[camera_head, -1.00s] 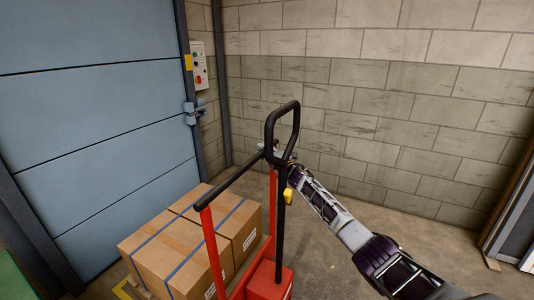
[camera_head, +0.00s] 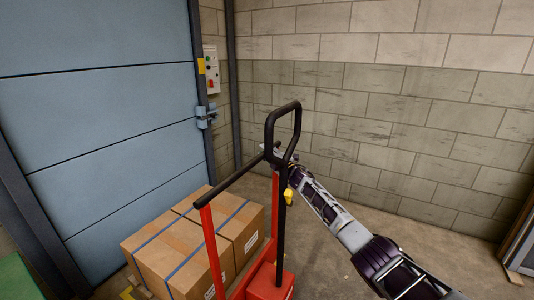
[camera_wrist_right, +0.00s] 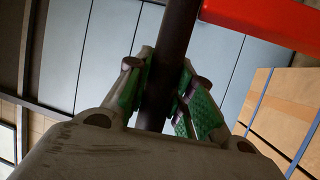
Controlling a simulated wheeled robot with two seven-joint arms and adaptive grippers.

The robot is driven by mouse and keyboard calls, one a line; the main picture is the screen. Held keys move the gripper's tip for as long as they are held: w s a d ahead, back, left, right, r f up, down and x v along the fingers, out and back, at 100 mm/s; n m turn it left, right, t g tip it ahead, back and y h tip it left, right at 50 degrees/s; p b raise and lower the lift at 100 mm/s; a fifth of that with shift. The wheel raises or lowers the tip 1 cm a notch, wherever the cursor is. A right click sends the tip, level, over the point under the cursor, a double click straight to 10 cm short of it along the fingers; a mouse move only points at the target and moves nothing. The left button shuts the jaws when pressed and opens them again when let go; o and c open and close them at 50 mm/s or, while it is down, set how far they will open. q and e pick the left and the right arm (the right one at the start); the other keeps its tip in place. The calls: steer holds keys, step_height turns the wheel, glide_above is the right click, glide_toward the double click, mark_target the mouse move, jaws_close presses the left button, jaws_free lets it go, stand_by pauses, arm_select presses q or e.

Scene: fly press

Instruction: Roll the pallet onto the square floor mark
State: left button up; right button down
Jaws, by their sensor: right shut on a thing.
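A red pallet truck (camera_head: 264,284) with a black loop handle (camera_head: 282,118) stands in front of me in the head view. My right gripper (camera_head: 284,160) is at the black handle. In the right wrist view its two green-padded fingers (camera_wrist_right: 166,88) are closed around the black bar (camera_wrist_right: 172,45). My left gripper is out of view.
A blue panelled door (camera_head: 100,110) stands on the left, close to the boxes. A control box (camera_head: 210,68) hangs beside it. A block wall (camera_head: 400,120) closes the back. Bare floor (camera_head: 330,225) lies to the right of the truck. A framed panel (camera_head: 522,240) stands at the far right.

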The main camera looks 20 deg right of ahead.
steer(key=shift+s+a+f, duration=0.1)
steer(key=shift+a+f, duration=0.15)
steer(key=shift+f, duration=0.25)
steer(key=c, duration=1.4)
jaws_free()
steer(key=shift+s+r, duration=0.1)
steer(key=shift+o, duration=1)
steer(key=shift+d+r, duration=0.2)
steer(key=shift+d, duration=0.1)
steer(key=shift+s, duration=0.1)
steer(key=v, duration=1.1)
steer(key=shift+s, duration=0.4)
steer(key=shift+d, duration=0.1)
